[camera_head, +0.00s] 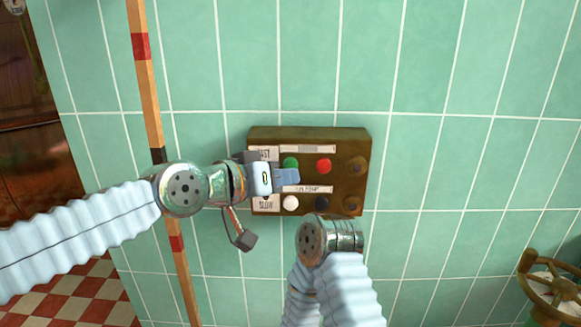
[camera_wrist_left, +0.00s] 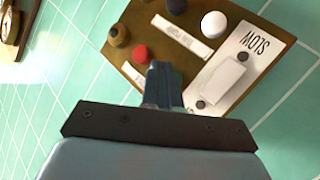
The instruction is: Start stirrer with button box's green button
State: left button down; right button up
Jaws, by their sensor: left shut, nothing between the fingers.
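The button box (camera_head: 310,137) is a brown box on the green tiled wall. Its green button (camera_head: 290,162) is in the upper row, partly covered by my left gripper. My left gripper (camera_head: 291,178) is shut and empty, its blue-grey fingertips in front of the box just below the green button. I cannot tell whether they touch it. In the left wrist view the shut fingers (camera_wrist_left: 163,78) point at the box, and the green button is hidden behind them. The red button (camera_head: 324,166) is to the right of the green one. My right gripper is not visible.
The box also has a white button (camera_head: 291,203), a dark button (camera_head: 322,203) and brown knobs (camera_head: 357,165) on the right. A striped pole (camera_head: 150,95) stands left of it. A brass handwheel (camera_head: 552,290) is at lower right. My right arm is below the box.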

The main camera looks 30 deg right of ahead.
pick_arm(q)
jog(key=shift+w+d, duration=0.1)
jog(key=shift+w, duration=0.05)
dwell(0.4)
jog(key=shift+w+d, duration=0.1)
jog(key=shift+w, duration=0.1)
jog(key=shift+w+d+p, duration=0.25)
jog(key=shift+w+p, duration=0.15)
jog(key=shift+p, duration=0.1)
dwell(0.7)
dwell(0.3)
jog(key=shift+s+a+b, duration=0.45)
jog(key=shift+s+b, duration=0.3)
